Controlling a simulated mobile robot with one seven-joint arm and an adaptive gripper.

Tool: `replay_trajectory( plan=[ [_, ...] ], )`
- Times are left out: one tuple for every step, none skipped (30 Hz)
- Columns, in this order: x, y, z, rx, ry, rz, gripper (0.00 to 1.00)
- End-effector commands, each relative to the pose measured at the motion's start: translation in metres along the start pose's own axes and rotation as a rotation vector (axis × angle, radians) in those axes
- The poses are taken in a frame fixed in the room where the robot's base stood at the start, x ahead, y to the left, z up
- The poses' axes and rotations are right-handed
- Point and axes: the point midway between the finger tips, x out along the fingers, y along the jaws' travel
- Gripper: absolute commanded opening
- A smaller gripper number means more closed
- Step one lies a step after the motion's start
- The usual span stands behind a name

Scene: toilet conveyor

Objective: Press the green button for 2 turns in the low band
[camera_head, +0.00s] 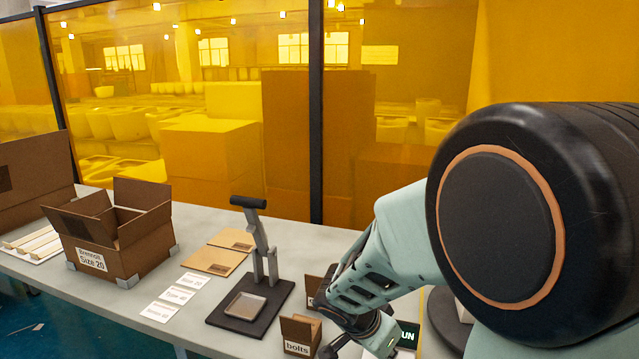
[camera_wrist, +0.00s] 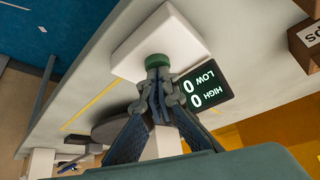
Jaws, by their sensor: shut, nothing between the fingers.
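The green button (camera_wrist: 157,61) sits on a white box (camera_wrist: 172,36) in the wrist view. My gripper (camera_wrist: 157,82) is shut and empty, with its fingertips right at the button; I cannot tell whether they touch it. Beside it a dark display (camera_wrist: 204,92) shows LOW 0 and HIGH 0. In the head view my gripper (camera_head: 357,345) is low at the right of the table, and my arm hides the button. Part of a dark panel reading "UN" (camera_head: 408,336) shows behind the gripper.
A press-like tool (camera_head: 255,255) on a dark base stands left of my gripper. A small "bolts" box (camera_head: 300,335) is close to my gripper. An open "Size 20" box (camera_head: 115,240), cards (camera_head: 176,297) and flat cardboard (camera_head: 218,255) lie further left. A yellow see-through screen (camera_head: 200,110) stands behind the table.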

Motion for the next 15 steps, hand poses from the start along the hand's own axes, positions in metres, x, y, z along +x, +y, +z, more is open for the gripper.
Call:
replay_trajectory(
  plan=[
    [-0.002, -0.001, 0.0, 0.0, 0.0, -0.001, 0.0],
    [-0.003, -0.001, 0.0, 0.0, 0.0, -0.001, 0.0],
    [-0.006, -0.002, 0.001, 0.0, 0.0, -0.002, 0.0],
    [-0.008, -0.003, 0.002, 0.0, 0.0, -0.002, 0.0],
    [-0.011, -0.004, 0.003, 0.0, 0.0, -0.002, 0.0],
    [-0.015, -0.005, 0.004, 0.001, 0.0, -0.003, 0.0],
    [-0.018, -0.006, 0.005, 0.0, 0.0, -0.004, 0.0],
    [-0.021, -0.007, 0.005, 0.0, 0.001, -0.003, 0.0],
    [-0.024, -0.007, 0.007, 0.0, 0.0, -0.002, 0.0],
    [-0.027, -0.008, 0.008, 0.0, 0.0, -0.003, 0.0],
    [-0.03, -0.009, 0.009, 0.0, 0.0, -0.003, 0.0],
    [-0.034, -0.01, 0.01, 0.001, 0.0, -0.003, 0.0],
    [-0.036, -0.011, 0.01, 0.001, 0.001, -0.002, 0.0],
    [-0.039, -0.012, 0.011, 0.001, 0.001, -0.003, 0.0],
    [-0.043, -0.013, 0.013, 0.001, 0.0, -0.003, 0.0]
  ],
)
